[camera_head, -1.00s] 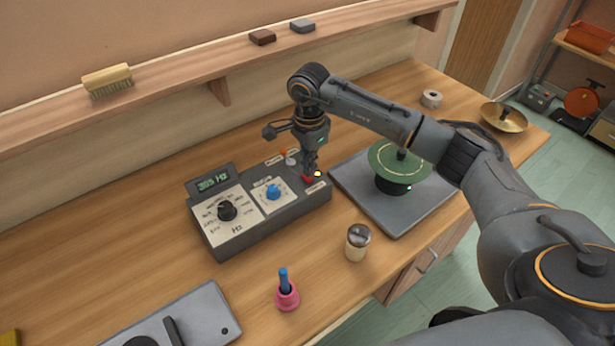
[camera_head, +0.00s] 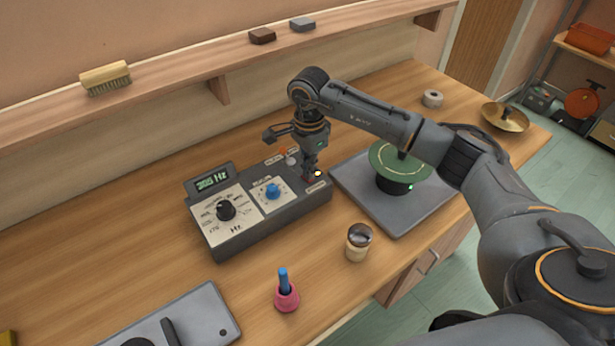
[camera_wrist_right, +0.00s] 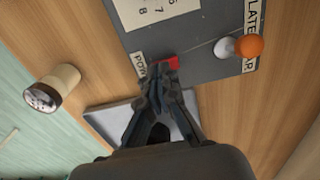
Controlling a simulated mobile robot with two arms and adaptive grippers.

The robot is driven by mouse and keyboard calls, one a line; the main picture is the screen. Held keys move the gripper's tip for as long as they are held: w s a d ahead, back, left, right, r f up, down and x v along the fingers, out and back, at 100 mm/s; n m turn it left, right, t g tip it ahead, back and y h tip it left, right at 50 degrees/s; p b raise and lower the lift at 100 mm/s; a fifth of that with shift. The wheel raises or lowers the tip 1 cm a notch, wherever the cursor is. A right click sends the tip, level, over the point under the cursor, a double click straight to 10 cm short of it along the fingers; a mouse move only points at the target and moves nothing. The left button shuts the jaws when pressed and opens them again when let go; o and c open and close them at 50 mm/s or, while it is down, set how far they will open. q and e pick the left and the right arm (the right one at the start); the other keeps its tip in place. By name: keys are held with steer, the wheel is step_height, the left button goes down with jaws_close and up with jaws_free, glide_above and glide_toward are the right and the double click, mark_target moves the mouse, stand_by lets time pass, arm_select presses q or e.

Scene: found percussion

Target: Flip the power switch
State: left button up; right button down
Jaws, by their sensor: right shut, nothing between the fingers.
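The grey control box (camera_head: 270,235) stands on the wooden bench with a lit display reading in Hz, a black dial and a blue knob. The red power switch (camera_wrist_right: 168,63) shows in the right wrist view beside a label that starts "PO"; the fingers partly hide it. My right gripper (camera_head: 309,177) is shut and empty, pointing down at the right end of the box. In the right wrist view its fingertips (camera_wrist_right: 172,72) are at the switch, touching or very close; I cannot tell which. My left gripper is not in view.
An orange-tipped lever (camera_wrist_right: 249,46) stands on the box near the fingers. A grey plate with a green disc (camera_head: 385,160) lies right of the box. A shaker jar (camera_head: 359,243) and a pink holder (camera_head: 286,297) stand in front. The bench left of the box is clear.

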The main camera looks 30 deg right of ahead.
steer(key=shift+f+b, duration=0.35)
steer(key=shift+f, duration=0.05)
steer(key=shift+r+p, duration=1.8)
steer(key=shift+r, duration=1.75)
